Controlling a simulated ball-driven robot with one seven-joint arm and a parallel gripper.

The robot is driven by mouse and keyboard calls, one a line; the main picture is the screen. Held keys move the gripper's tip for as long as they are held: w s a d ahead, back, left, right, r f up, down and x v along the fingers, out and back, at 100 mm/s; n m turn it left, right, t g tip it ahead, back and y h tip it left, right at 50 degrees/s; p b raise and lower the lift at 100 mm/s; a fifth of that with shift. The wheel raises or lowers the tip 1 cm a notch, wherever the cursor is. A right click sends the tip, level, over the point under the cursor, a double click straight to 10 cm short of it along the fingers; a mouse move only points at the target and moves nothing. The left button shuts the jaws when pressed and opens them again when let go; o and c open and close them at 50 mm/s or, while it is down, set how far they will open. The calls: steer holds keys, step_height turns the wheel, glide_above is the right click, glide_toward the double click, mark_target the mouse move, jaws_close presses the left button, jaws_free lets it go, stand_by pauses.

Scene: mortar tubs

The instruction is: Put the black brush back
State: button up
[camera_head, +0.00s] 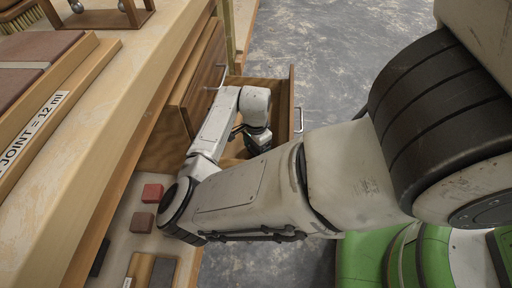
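My gripper (258,142) points down into an open wooden drawer (291,92) beside the bench. My arm covers much of the drawer, and the fingers are small and dark, so I cannot tell whether they are open, shut or holding something. I cannot make out a black brush for certain. A brush with pale bristles (18,20) lies at the far left corner of the bench top. Its body is cut off by the picture edge.
The wooden bench (120,110) runs along the left, with a board marked "JOINT = 12 mm" (35,130) and a wooden rack (105,18). A lower shelf holds a red block (152,193), a brownish block (141,222) and dark items (162,272). Grey floor (340,45) is clear beyond the drawer.

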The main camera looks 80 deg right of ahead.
steer(key=shift+o, duration=1.3)
steer(key=shift+r, duration=0.1)
step_height(320, 180, up, 12)
steer(key=p, duration=0.6)
steer(key=s+d+r+n+h, duration=0.1)
steer(key=d+r+n+h, duration=0.3)
steer(key=d+r, duration=0.25)
steer(key=w+a+r+n+h, duration=0.2)
steer(key=w+n, duration=0.2)
steer(key=n, duration=0.3)
steer(key=s+a+f+n+y, duration=0.1)
steer(key=a+f+n, duration=0.3)
steer(key=a, duration=0.6)
steer(key=s+a+f+n+y, duration=0.1)
steer(key=a+f+n+y, duration=0.2)
steer(key=a+n, duration=0.3)
steer(key=s+a+f+n+t+y, duration=0.1)
steer(key=a+f+n, duration=0.3)
steer(key=a, duration=0.9)
steer(key=shift+s+a+f+n+y, duration=0.3)
steer(key=shift+s+f+n+y, duration=0.1)
steer(key=shift+f, duration=0.2)
